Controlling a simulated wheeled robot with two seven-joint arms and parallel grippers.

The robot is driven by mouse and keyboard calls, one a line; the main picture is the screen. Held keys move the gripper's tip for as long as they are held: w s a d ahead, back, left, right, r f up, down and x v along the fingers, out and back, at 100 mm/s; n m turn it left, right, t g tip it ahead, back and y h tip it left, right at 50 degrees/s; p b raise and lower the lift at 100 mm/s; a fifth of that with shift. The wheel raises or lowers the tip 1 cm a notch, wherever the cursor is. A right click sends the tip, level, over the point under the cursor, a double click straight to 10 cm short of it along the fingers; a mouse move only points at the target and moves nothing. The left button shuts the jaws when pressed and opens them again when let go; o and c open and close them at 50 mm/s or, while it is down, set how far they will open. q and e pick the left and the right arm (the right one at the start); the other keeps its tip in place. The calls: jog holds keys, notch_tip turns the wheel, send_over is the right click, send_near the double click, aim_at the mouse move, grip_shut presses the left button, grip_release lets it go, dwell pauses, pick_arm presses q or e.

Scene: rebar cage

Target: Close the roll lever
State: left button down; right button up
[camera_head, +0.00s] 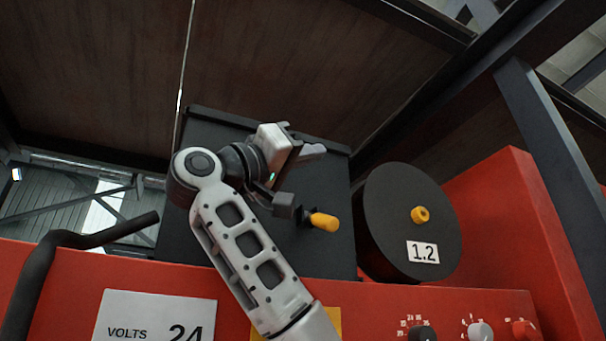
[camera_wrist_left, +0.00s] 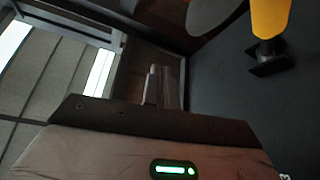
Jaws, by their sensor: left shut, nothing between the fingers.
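The roll lever (camera_head: 323,221) has a yellow handle on a small black mount, on the face of a dark box (camera_head: 335,190) behind my arm. In the left wrist view the yellow lever (camera_wrist_left: 270,18) and its mount show at the top right, cut off by the frame edge. My left gripper (camera_head: 312,151) is above the lever in the head view, apart from it, shut and empty. Its fingers (camera_wrist_left: 151,86) also show near the middle of the left wrist view. My right gripper is not in view.
A black round reel (camera_head: 400,225) marked 1.2, with a yellow knob, stands right of the lever. A red machine front (camera_head: 380,300) with dials and a "VOLTS 24" plate (camera_head: 155,318) runs below. A dark bent pipe (camera_head: 95,240) is at the left.

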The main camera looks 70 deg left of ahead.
pick_arm(q)
jog(key=s+d+r, duration=0.5)
jog(key=d+r, duration=0.1)
jog(key=d, duration=0.3)
jog(key=shift+s+d+r, duration=0.15)
jog(key=shift+s+d, duration=0.05)
jog(key=shift+d, duration=0.1)
